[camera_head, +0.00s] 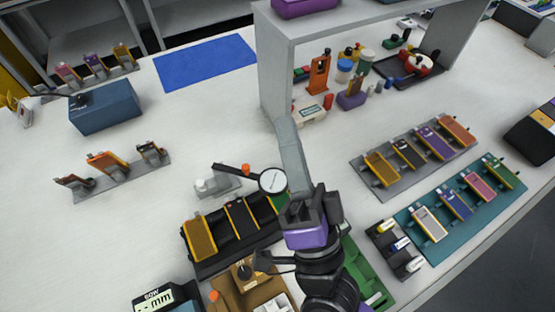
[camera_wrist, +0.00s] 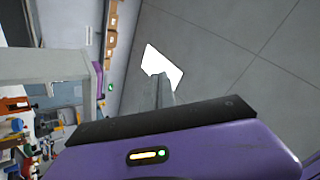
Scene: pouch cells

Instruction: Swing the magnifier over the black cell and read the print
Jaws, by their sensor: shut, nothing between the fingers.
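The magnifier (camera_head: 273,180) has a round pale lens on a black arm with an orange knob, joined to a light grey base (camera_head: 218,186). The lens is just right of and above a black cell with yellow edges (camera_head: 241,214) in a black tray (camera_head: 232,262). A yellow cell (camera_head: 200,239) and a partly hidden green cell (camera_head: 281,202) flank it. Print on the black cell is too small to read. My gripper (camera_head: 286,122) is shut and empty, just right of the lens. In the wrist view my gripper (camera_wrist: 160,78) faces a bright panel; no cell shows there.
A grey shelf (camera_head: 276,75) stands behind my gripper. A second dark cell (camera_head: 409,153) lies in the grey tray (camera_head: 363,178) at right, above a teal tray (camera_head: 410,225). A brown fixture (camera_head: 240,286) is at the front.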

